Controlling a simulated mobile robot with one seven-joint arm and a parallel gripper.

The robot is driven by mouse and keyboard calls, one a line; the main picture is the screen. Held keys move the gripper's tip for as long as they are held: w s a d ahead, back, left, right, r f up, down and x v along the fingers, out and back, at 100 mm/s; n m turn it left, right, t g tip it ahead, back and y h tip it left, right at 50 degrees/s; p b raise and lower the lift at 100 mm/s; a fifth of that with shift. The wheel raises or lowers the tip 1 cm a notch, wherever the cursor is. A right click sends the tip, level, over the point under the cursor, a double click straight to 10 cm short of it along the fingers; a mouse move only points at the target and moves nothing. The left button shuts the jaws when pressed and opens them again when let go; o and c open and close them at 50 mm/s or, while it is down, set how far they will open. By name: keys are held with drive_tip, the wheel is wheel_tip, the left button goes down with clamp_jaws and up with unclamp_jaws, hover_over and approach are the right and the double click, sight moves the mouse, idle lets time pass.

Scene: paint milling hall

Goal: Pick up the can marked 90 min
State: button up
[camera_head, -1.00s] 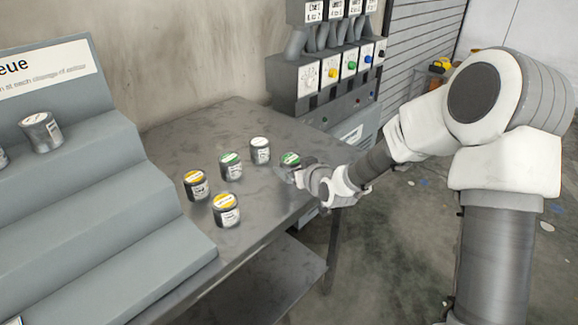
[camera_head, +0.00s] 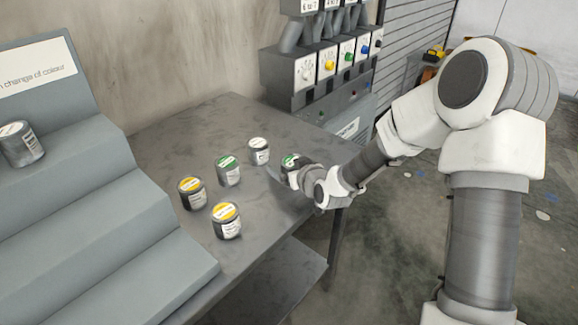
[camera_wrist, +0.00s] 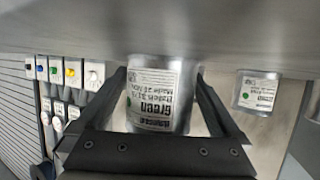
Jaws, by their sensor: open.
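Several small grey cans stand on the metal table (camera_head: 262,219). Two have yellow lids, (camera_head: 192,193) and (camera_head: 227,221), one a green lid (camera_head: 228,170), one a white lid (camera_head: 259,152). Another green-lidded can (camera_head: 290,166) is at my gripper (camera_head: 286,178), partly hidden by it. In the wrist view, which is upside down, my gripper (camera_wrist: 162,88) is open with its fingers either side of a can (camera_wrist: 155,95) labelled "Green" with a batch line. A second can (camera_wrist: 258,92) with a green dot is to the right. I cannot read "90 min" on any can.
A grey stepped stand (camera_head: 95,215) with a sign fills the left and holds another can (camera_head: 21,144). A machine with coloured knobs (camera_head: 325,75) stands behind the table. The table's front right edge is near my arm; other cans stand close left of my gripper.

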drive_tip(key=c, duration=1.4)
drive_tip(key=shift+c, duration=0.4)
